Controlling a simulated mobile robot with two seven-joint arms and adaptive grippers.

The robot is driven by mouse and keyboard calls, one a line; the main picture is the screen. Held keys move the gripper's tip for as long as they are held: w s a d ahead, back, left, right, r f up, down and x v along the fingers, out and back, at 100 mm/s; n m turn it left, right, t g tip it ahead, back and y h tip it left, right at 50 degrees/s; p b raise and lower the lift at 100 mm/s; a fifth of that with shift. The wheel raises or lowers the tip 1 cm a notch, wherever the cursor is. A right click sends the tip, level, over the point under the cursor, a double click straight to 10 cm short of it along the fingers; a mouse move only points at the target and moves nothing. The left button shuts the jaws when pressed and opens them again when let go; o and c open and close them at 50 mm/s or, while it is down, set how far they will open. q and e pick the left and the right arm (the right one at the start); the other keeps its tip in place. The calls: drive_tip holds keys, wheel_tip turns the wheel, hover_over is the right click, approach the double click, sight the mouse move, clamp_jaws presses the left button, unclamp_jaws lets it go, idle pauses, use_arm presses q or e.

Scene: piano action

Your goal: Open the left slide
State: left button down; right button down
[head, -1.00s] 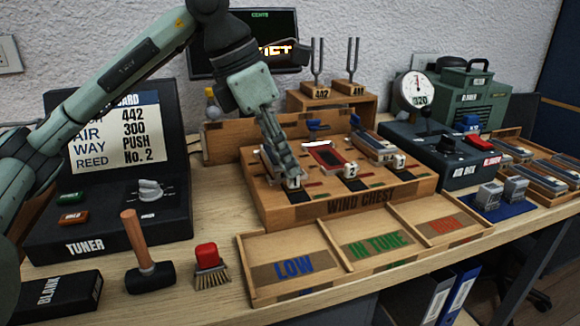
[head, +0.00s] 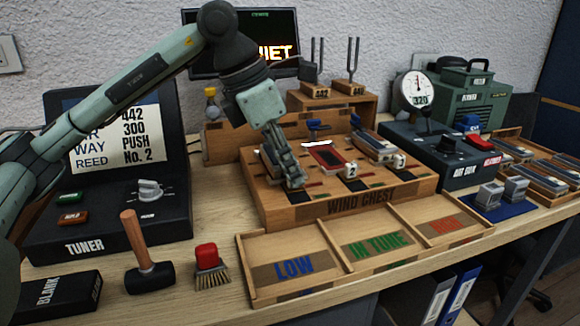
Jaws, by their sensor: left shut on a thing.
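The wooden wind chest (head: 345,210) stands mid-table with several slides across its top. My left gripper (head: 295,184) points down at the front left of the chest, where the left slide's white knob is. It is shut on that knob, and its fingers hide the knob. Part of the left slide (head: 268,165) shows beside the fingers. The white knobs marked 2 (head: 352,170) and 3 (head: 399,161) stand clear to the right. My right gripper is not in view.
A three-bay tray (head: 290,289) lies in front of the chest. The tuner (head: 95,235), a hammer (head: 145,260) and a brush (head: 210,266) are to the left. The air box (head: 450,165) with a gauge stands right. Tuning forks (head: 353,65) stand behind.

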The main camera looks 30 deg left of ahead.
use_arm(q)
drive_tip(key=shift+s+d, duration=1.25)
drive_tip(key=shift+d, duration=0.2)
drive_tip(key=c, duration=1.8)
unclamp_jaws()
drive_tip(key=shift+s+d, duration=0.1)
drive_tip(key=shift+c, duration=0.2)
drive_tip(key=shift+r, duration=0.1)
drive_tip(key=shift+a+r, duration=0.2)
drive_tip(key=shift+r, duration=0.15)
drive_tip(key=v, duration=1.1)
drive_tip(key=shift+s, duration=0.1)
